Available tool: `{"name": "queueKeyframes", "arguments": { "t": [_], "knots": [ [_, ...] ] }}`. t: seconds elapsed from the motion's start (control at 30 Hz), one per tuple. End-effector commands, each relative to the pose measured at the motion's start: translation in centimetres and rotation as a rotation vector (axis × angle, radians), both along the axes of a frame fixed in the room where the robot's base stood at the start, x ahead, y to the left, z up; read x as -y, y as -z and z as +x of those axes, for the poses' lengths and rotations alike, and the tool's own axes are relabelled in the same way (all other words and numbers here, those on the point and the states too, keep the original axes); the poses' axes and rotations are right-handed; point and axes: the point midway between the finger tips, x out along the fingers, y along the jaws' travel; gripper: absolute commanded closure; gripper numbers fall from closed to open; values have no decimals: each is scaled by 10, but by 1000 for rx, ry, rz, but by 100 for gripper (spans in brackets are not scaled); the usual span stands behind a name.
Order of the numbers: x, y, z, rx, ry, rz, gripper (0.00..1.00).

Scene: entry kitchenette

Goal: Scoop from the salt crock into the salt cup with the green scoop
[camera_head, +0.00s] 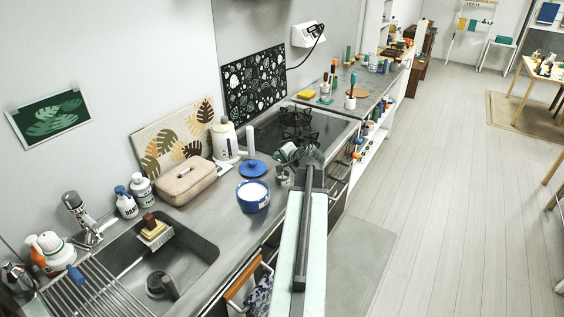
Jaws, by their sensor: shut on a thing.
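The salt crock (253,201) is a blue round pot on the counter, open and filled with white salt. Its blue lid (252,169) lies behind it on the counter. My gripper (299,158) is to the right of the crock and appears higher than it. I cannot tell whether the scoop holds salt. A small grey metal cup (283,178), likely the salt cup, stands below the scoop in the picture, right of the crock.
The stove (297,133) is beyond my gripper. The sink (150,266) is at the front left. The counter's front edge runs under my arm.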

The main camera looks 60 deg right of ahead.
Motion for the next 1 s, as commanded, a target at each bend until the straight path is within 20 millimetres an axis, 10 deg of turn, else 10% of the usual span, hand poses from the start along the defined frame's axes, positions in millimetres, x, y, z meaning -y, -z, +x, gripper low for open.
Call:
{"name": "queueKeyframes", "arguments": {
  "t": [1.0],
  "knots": [
    [-9,26,-14,241,0,-146,100]
  ]
}}
